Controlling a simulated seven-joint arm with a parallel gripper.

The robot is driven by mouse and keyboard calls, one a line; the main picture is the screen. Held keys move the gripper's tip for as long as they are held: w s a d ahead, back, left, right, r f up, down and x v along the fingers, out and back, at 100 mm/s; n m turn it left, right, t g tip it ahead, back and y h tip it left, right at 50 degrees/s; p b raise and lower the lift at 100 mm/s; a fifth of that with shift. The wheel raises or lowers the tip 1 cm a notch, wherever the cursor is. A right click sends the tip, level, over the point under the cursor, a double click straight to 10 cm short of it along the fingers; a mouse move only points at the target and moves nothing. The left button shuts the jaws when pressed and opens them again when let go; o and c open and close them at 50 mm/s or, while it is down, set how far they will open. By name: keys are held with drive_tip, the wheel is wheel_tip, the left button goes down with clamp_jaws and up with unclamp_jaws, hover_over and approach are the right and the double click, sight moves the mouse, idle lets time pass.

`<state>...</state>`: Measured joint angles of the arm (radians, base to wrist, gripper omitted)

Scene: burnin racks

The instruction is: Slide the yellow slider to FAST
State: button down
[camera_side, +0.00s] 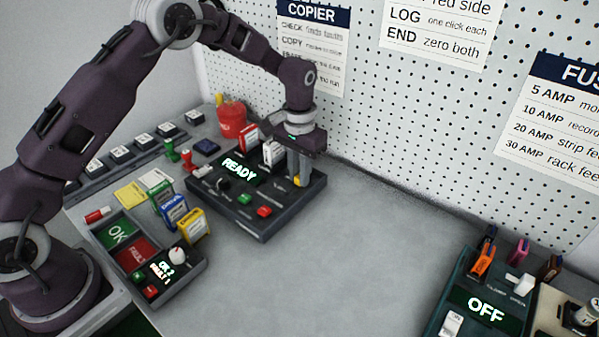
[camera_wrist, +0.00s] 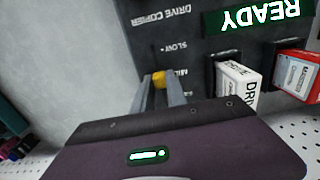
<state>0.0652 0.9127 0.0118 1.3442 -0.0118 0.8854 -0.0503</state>
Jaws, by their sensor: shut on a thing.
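The yellow slider (camera_wrist: 158,76) sits on the right part of the dark drive copier (camera_side: 262,222), whose screen reads READY. In the wrist view it stands beside a partly covered label that starts with "MI", past the SLOW label. No FAST label shows; my gripper hides that stretch of the panel. My gripper (camera_side: 300,178) points down over the copier with its fingers shut on the yellow slider. The fingers also show in the wrist view (camera_wrist: 161,88), one on each side of the knob.
A white drive (camera_wrist: 238,84) and a red drive (camera_wrist: 298,73) stand in the copier's slots close to my gripper. The pegboard wall (camera_side: 400,120) rises behind. A box with an OFF screen (camera_side: 484,308) stands at the lower right; the bench between is clear.

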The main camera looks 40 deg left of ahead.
sight(311, 174)
idle(0.9)
drive_tip(key=shift+w+r, duration=0.1)
drive_tip(key=shift+w, duration=2.15)
drive_tip(key=c, duration=1.3)
unclamp_jaws()
wheel_tip(311, 174, up, 7)
